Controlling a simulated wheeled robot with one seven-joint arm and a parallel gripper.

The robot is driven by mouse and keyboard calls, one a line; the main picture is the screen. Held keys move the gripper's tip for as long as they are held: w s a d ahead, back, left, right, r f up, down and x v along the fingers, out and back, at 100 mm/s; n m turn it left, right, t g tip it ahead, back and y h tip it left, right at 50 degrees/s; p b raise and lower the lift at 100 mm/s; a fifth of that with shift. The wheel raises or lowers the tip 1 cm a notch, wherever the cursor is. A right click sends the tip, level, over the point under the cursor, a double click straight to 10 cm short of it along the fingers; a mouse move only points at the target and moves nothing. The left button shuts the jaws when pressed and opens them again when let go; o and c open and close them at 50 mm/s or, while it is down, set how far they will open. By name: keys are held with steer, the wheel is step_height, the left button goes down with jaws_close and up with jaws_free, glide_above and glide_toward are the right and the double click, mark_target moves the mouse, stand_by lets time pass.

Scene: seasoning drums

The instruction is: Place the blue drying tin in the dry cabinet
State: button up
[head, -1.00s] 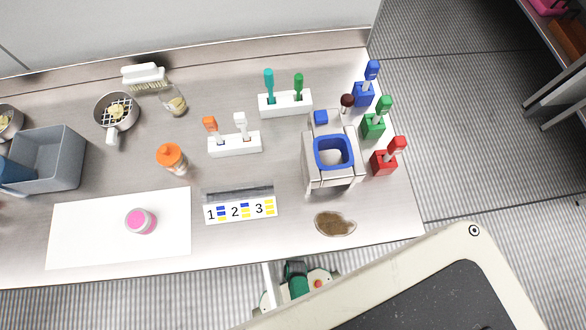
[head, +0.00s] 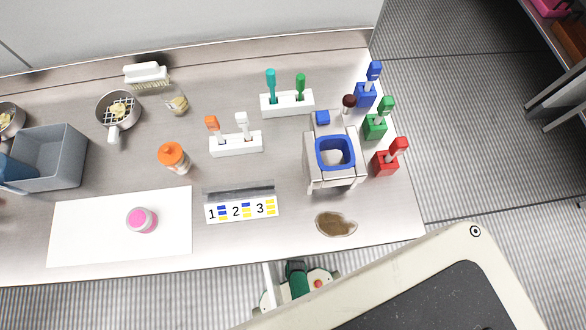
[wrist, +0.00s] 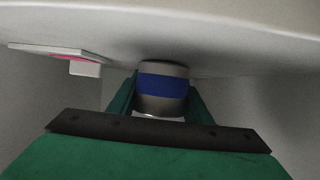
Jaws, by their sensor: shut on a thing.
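The blue drying tin (wrist: 162,88) is a light metal cylinder with a wide blue band, seen in the wrist view. My gripper (wrist: 162,98) is shut on it, with a green finger on each side. The tin is upright in the picture, just below a pale surface that crosses the top of the view. I cannot tell whether they touch. The tin does not show in the head view. I cannot make out the dry cabinet for certain in either view.
In the wrist view a pale ledge with a pink patch (wrist: 68,55) juts in at the left. In the head view the bench holds a grey bin (head: 50,158), an orange-capped bottle (head: 174,157), a numbered card (head: 242,207) and a blue-rimmed device (head: 335,153).

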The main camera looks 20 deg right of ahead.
steer(key=shift+f, duration=0.1)
steer(key=o, duration=1.1)
steer(key=v, duration=1.2)
